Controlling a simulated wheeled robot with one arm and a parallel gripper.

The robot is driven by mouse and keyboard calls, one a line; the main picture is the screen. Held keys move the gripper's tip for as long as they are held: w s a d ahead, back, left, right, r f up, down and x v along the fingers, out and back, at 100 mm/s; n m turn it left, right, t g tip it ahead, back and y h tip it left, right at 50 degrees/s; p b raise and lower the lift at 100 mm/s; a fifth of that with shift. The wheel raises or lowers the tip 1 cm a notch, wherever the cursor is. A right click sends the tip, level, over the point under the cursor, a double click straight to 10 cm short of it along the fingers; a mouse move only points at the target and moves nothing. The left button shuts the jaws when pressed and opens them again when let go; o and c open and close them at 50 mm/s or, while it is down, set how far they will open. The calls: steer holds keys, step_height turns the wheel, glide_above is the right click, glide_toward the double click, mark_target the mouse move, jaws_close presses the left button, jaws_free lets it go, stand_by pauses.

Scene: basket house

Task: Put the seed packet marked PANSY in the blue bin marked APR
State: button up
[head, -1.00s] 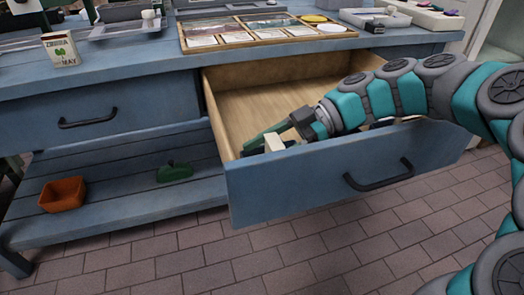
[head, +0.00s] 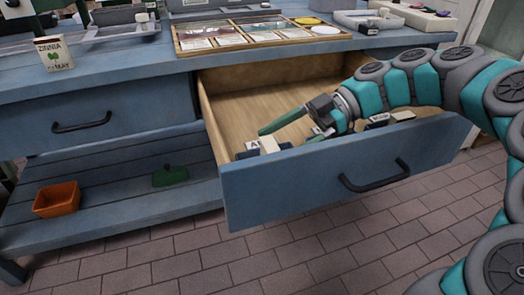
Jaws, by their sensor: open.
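My gripper (head: 290,134) is inside the open drawer (head: 290,190), its green fingers spread and nothing seen between them. Just left of and below it, near the drawer's front wall, is a dark blue item (head: 243,155) with a white label (head: 253,145) on which an "A" seems to show; the rest cannot be read. A pale block-like piece (head: 269,145) is beside that label. The drawer front hides their lower parts. I cannot make out a packet marked PANSY, and I cannot confirm that the dark blue item is the APR bin.
A packet marked ZINNIA and MAY (head: 54,53) stands on the blue bench (head: 130,70). A wooden tray (head: 262,46) with flat pieces lies above the drawer. Small dark and white items (head: 385,119) are at the drawer's right. An orange pot (head: 57,199) sits on the lower shelf.

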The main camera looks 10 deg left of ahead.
steer(key=v, duration=0.7)
steer(key=shift+d, duration=0.1)
